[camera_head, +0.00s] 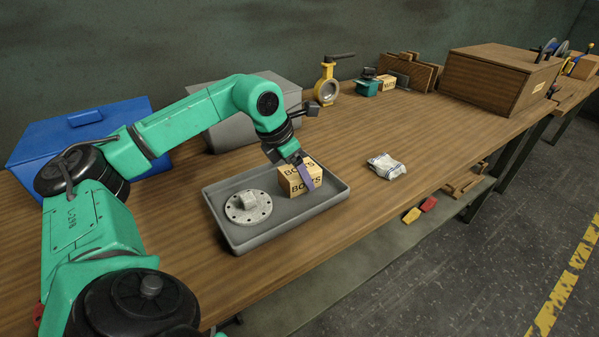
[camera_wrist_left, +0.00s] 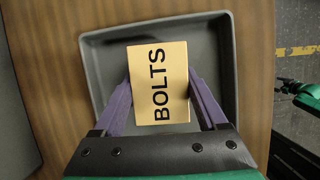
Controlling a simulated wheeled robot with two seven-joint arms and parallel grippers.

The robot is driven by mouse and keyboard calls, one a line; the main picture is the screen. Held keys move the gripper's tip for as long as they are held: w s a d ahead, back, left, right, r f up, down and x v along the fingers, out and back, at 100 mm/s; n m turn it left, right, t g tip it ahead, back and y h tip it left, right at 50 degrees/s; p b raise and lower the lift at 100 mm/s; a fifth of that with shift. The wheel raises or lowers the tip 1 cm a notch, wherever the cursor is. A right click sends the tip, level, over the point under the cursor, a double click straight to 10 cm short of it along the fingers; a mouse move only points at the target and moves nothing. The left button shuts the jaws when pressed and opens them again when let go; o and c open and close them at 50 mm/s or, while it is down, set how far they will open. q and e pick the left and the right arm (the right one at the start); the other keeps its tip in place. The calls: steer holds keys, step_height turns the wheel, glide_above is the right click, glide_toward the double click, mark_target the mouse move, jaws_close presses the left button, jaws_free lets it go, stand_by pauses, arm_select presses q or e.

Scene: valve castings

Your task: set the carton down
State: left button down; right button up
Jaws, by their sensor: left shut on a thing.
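The carton (camera_head: 293,178) is a small tan box marked BOLTS. In the head view it is at the right part of the grey tray (camera_head: 243,241), but I cannot tell whether it touches the tray floor. My left gripper (camera_head: 306,176) is shut on it, with a purple finger across its side. In the left wrist view the carton (camera_wrist_left: 158,82) sits upright between the two purple fingers of the left gripper (camera_wrist_left: 160,88), with the tray (camera_wrist_left: 92,60) below it. A round grey flange (camera_head: 248,207) lies in the tray to the left of the carton.
A white packet (camera_head: 386,166) lies on the table (camera_head: 375,125) right of the tray. A blue bin (camera_head: 75,133) and a grey bin (camera_head: 225,132) stand behind. A yellow valve (camera_head: 327,86) and a wooden box (camera_head: 497,78) are farther back. The table right of the packet is clear.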

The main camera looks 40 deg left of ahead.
arm_select(q)
jaws_free()
steer(key=p+v, duration=0.2)
steer(key=v, duration=1.2)
steer(key=shift+s+r, duration=0.2)
steer(key=shift+r, duration=0.05)
